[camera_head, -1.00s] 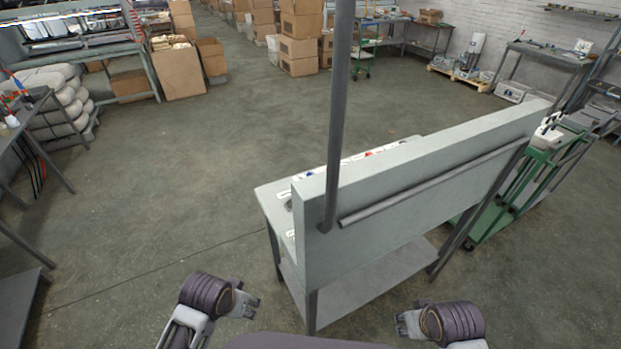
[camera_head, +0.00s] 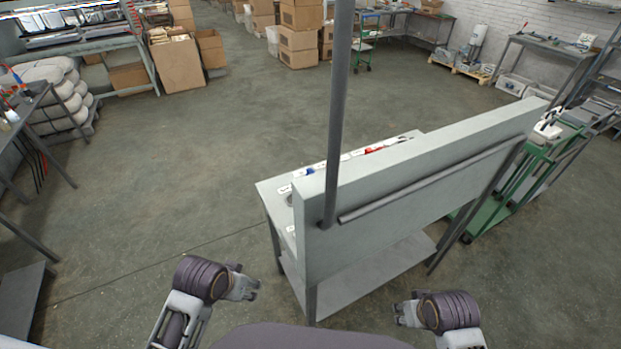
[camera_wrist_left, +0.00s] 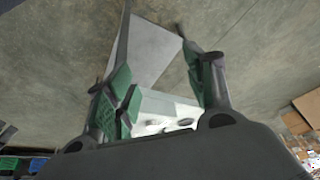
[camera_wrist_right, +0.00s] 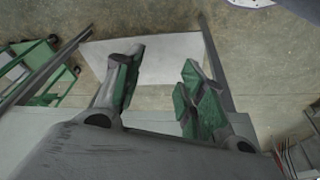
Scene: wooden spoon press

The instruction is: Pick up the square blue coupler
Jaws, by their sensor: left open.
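A small blue item (camera_head: 310,171) lies on the grey workbench (camera_head: 272,188), partly hidden behind the bench's tall back panel (camera_head: 420,190). It is too small to tell whether it is the square coupler. My left gripper (camera_head: 252,288) is open and empty, low in the head view, left of the bench and well apart from the blue item. Its spread fingers also show in the left wrist view (camera_wrist_left: 160,85). My right gripper (camera_head: 401,313) is on the panel's near side. Its fingers stand apart and empty in the right wrist view (camera_wrist_right: 158,85).
A grey post (camera_head: 338,100) rises at the panel's left end, and a rail (camera_head: 430,185) runs along the panel. A lower shelf (camera_head: 370,280) sits under the bench. A green trolley (camera_head: 505,190) stands to the right. The floor at left is open.

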